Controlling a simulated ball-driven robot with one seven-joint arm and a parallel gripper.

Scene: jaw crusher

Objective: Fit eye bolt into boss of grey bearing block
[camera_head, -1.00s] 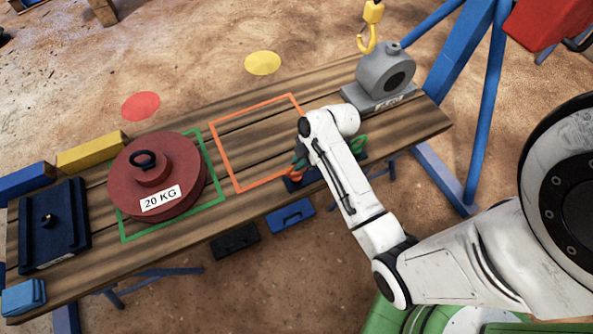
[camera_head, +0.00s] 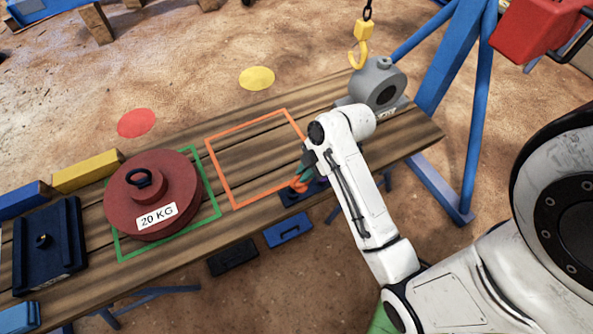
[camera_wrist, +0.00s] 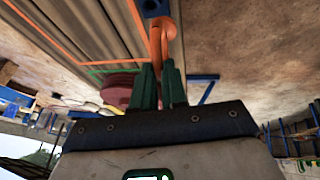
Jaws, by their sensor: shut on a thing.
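The grey bearing block (camera_head: 378,84) stands at the far right end of the bench, with its boss (camera_head: 383,63) on top. My gripper (camera_head: 305,176) is low over the front edge of the bench, left of and nearer than the block. In the wrist view its green fingers (camera_wrist: 160,75) are shut on an orange eye bolt (camera_wrist: 163,38), whose ring shows between and beyond them. The eye bolt (camera_head: 298,186) is partly hidden in the head view. A dark blue rack (camera_head: 291,197) lies right under it; I cannot tell whether the shank is clear of the rack.
A yellow crane hook (camera_head: 359,52) hangs just left of the block, above it. A red 20 KG weight (camera_head: 150,195) sits in a green outline at left. The orange outlined area (camera_head: 230,180) is empty. Blue frame legs (camera_head: 470,120) stand at right.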

